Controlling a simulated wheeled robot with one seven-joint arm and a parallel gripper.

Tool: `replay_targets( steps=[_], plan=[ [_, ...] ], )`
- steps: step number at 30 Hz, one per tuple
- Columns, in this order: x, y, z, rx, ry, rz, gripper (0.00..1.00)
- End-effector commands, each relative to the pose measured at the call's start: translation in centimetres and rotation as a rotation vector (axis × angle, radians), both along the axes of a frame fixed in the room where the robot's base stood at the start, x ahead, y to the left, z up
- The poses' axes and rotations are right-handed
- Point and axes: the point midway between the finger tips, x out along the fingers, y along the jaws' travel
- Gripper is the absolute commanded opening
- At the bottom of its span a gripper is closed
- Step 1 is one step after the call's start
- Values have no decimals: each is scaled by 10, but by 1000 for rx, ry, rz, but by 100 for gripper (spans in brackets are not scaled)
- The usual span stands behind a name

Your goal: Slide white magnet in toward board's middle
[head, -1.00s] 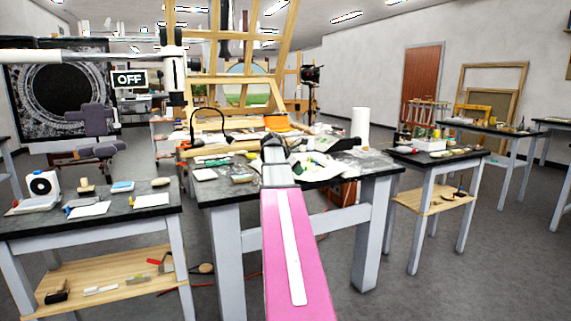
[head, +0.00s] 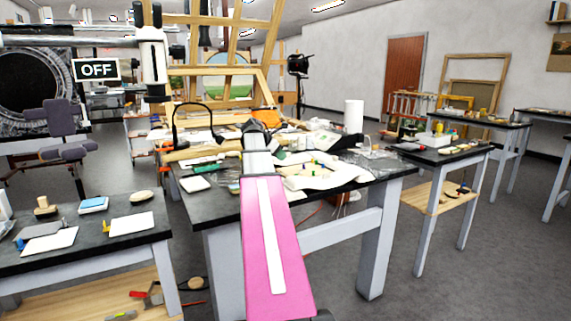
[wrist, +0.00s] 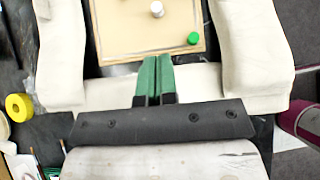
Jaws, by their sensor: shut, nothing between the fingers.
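In the wrist view, the tan board (wrist: 124,37) lies at the top of the picture, with only its near part in frame. The white magnet (wrist: 157,9) is on it near the top edge of the picture. A green magnet (wrist: 193,38) sits near the board's near right corner. My gripper (wrist: 156,58) has green fingers pressed together with nothing between them. Its tips overlap the board's near edge in the picture, apart from both magnets. Height above the board is hard to judge.
Pale padded cloth (wrist: 252,45) lies on both sides of the board. A yellow ring (wrist: 18,107) lies at left in the wrist view. In the head view, the cluttered dark worktable (head: 222,218) stands between a left table (head: 85,252) and a right table (head: 440,157).

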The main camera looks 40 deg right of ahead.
Motion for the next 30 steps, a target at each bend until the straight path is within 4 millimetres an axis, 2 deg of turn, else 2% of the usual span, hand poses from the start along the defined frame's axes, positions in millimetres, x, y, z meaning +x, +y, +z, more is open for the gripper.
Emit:
replay_targets(
  steps=[18, 30],
  plan=[
    [-7, -62, -62, 0, 0, 0, 0],
    [-7, -68, -69, 0, 0, 0, 0]
  ],
)
